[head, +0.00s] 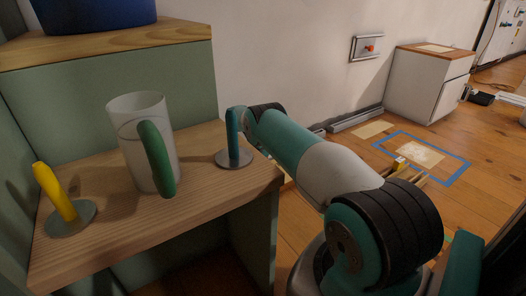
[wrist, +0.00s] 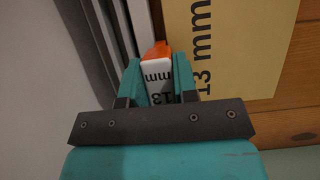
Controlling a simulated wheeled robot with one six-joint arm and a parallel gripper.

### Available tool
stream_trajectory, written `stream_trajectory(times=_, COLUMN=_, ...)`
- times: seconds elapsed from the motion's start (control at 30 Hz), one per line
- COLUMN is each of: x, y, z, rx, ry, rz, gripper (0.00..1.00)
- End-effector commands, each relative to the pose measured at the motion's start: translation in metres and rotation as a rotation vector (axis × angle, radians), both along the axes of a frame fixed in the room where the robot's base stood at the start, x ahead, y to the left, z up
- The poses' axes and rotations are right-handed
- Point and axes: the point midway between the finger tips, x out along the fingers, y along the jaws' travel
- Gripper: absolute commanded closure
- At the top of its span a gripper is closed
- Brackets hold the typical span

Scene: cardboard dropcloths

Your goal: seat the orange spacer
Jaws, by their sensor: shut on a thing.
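The orange spacer (wrist: 157,52), with a white face lettered "13 mm", is between the fingers of my gripper (wrist: 158,82) in the wrist view. My gripper is shut on it. The far end of the spacer is close to a grey ridged strip (wrist: 98,30) along the wall; whether they touch I cannot tell. A yellow card (wrist: 225,45) marked "13 mm" lies on the wood floor just right of the spacer. In the head view my arm hides the gripper and the spacer, while grey skirting (head: 356,118) shows along the wall foot.
A wooden-topped bench (head: 110,225) at left holds a clear mug (head: 130,120) with a green handle, a yellow peg (head: 55,190) and a teal peg (head: 233,140) on discs. A white cabinet (head: 420,88) stands by the wall. Blue tape (head: 445,180) frames a floor patch.

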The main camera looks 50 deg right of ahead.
Motion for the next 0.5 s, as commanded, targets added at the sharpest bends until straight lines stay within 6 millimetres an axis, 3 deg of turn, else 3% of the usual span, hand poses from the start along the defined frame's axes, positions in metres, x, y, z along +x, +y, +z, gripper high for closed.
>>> stream_trajectory(times=0.5, x=0.0003, y=0.0000, z=-0.0103, rx=0.000, ry=0.000, rz=0.000, gripper=0.96)
